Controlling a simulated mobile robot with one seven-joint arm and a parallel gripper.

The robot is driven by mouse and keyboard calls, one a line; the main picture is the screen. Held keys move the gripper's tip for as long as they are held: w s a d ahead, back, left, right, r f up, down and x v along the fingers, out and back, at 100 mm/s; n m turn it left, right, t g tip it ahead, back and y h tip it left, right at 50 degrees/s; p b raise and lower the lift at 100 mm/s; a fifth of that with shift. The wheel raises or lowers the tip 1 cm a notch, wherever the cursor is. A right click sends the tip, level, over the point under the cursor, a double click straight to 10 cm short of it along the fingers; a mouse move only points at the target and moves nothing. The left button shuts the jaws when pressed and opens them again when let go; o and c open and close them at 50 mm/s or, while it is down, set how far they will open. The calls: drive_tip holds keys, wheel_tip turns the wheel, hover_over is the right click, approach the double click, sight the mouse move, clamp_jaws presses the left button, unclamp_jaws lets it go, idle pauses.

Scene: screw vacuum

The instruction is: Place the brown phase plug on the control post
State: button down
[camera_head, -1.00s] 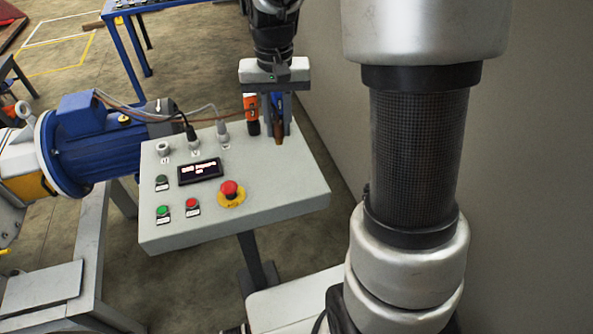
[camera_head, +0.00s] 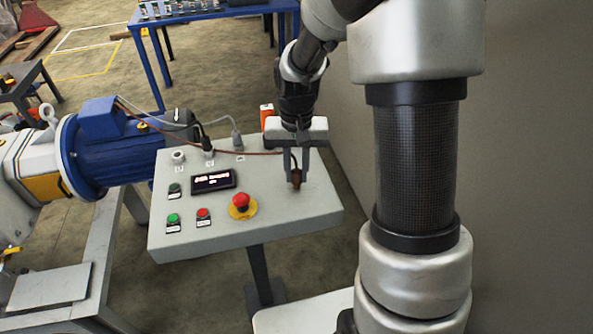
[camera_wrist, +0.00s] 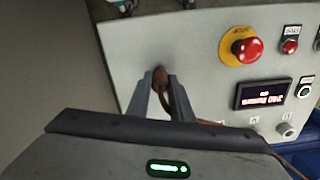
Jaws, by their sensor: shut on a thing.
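The control post (camera_head: 270,230) is a light grey sloped box on a stand, with a display, buttons and a row of sockets along its far edge. The leftmost socket (camera_head: 178,157) is a pale, empty ring. A black plug (camera_head: 208,146) and a grey plug (camera_head: 238,141) fill the other two. My gripper (camera_head: 296,181) is shut on the brown phase plug (camera_head: 295,177) over the right part of the panel. The plug also shows between the fingers in the wrist view (camera_wrist: 160,77). I cannot tell whether it touches the panel.
A red emergency stop (camera_head: 241,201) stands up from the panel, left of my gripper. Cables run from the blue motor (camera_head: 110,150) at left, a brown one towards my gripper. An orange object (camera_head: 267,115) is behind my gripper. A wall rises at right.

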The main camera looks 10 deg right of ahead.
drive_tip(key=shift+f, duration=0.1)
drive_tip(key=c, duration=1.6)
unclamp_jaws()
